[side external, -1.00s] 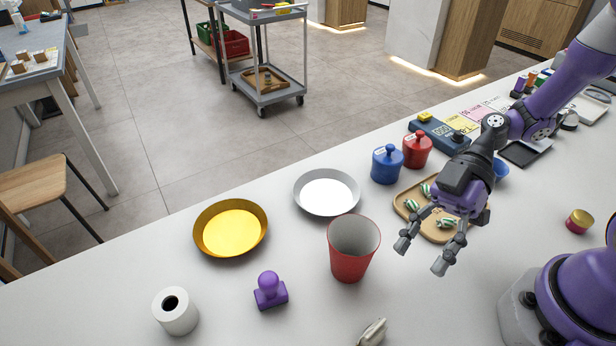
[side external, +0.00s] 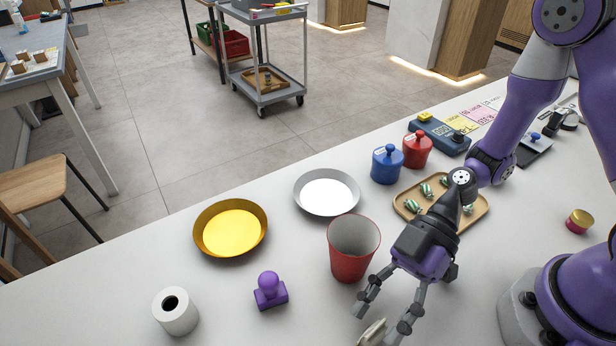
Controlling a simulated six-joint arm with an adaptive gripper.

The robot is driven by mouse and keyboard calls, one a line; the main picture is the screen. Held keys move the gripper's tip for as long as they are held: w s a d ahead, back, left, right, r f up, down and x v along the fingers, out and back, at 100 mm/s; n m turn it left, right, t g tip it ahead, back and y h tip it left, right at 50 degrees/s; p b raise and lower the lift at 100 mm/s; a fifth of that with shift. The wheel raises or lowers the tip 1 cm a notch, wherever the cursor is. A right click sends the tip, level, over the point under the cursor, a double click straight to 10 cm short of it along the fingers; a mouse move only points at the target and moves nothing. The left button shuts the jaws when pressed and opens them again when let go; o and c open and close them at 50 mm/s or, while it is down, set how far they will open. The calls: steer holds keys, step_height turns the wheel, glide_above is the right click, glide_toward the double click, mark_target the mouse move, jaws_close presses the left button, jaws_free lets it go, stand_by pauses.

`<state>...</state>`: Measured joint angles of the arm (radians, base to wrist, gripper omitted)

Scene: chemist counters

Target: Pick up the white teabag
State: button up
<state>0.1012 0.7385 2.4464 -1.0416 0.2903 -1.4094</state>
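A whitish object (side external: 371,334), possibly the teabag, lies on the counter at the bottom edge of the view and is partly cut off. I cannot tell for sure what it is. My gripper (side external: 377,324) is open and points down, its two fingers spread on either side of this object. No object shows held between the fingers. Whether the fingertips touch the counter is hard to tell.
A red cup (side external: 350,262) stands just behind my gripper. A purple stamp (side external: 270,292), a white roll (side external: 175,312), a gold dish (side external: 230,230) and a white dish (side external: 327,192) are left of it. A wooden tray (side external: 477,216) with green-striped pieces lies behind my arm.

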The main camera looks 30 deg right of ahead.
steer(key=c, duration=0.6)
steer(key=shift+r, duration=0.15)
